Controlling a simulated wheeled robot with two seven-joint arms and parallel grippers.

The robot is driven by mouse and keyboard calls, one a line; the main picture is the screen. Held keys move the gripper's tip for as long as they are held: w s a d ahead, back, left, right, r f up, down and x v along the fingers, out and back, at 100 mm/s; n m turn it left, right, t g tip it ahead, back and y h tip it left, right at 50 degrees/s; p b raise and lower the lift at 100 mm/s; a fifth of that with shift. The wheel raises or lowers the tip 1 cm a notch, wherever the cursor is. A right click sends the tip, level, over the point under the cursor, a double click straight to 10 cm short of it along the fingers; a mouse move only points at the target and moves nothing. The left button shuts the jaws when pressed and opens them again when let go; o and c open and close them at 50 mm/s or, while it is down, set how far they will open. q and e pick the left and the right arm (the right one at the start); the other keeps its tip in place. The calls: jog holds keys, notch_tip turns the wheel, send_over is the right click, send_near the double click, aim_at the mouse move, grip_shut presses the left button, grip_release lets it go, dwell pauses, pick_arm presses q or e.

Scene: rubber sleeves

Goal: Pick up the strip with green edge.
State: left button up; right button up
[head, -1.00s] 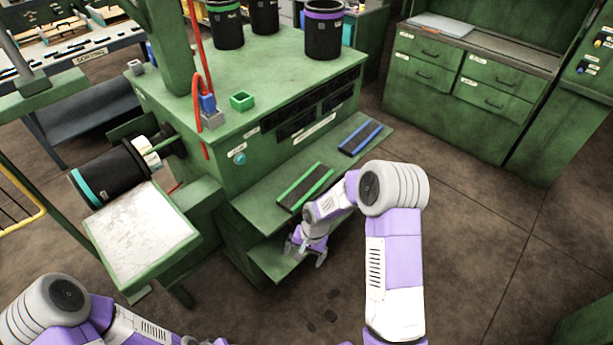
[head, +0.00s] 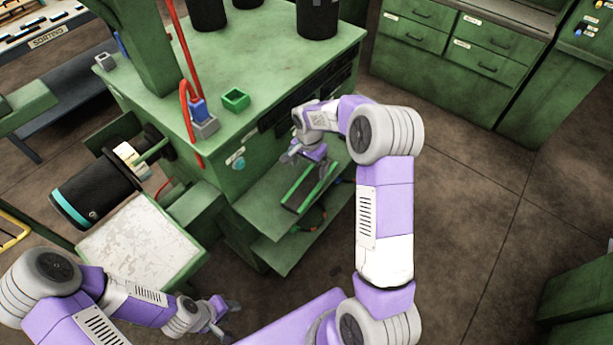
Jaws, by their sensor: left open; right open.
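The strip with green edge (head: 309,188) is a dark strip with bright green long edges. It lies on the upper green shelf (head: 262,208) at the front of the green machine. My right gripper (head: 303,161) is open and hangs just above and behind the strip's far end. I cannot tell whether its fingers touch the strip. The blue-edged strip is hidden behind my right arm. My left gripper (head: 230,318) is open and empty at the bottom, well away from the shelf.
A lower shelf (head: 290,248) sits under the upper one. A small green square box (head: 235,99) and red pipes (head: 187,100) stand on the machine top. A black roller with a teal band (head: 90,193) and a pale worn plate (head: 140,245) are at the left. Open floor lies right.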

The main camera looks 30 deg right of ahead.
aim_at(311, 184)
jog(key=f, duration=0.2)
jog(key=s+f, duration=0.1)
jog(key=f, duration=0.1)
jog(key=shift+s+f, duration=0.15)
jog(key=shift+f, duration=0.7)
jog(key=c, duration=1.1)
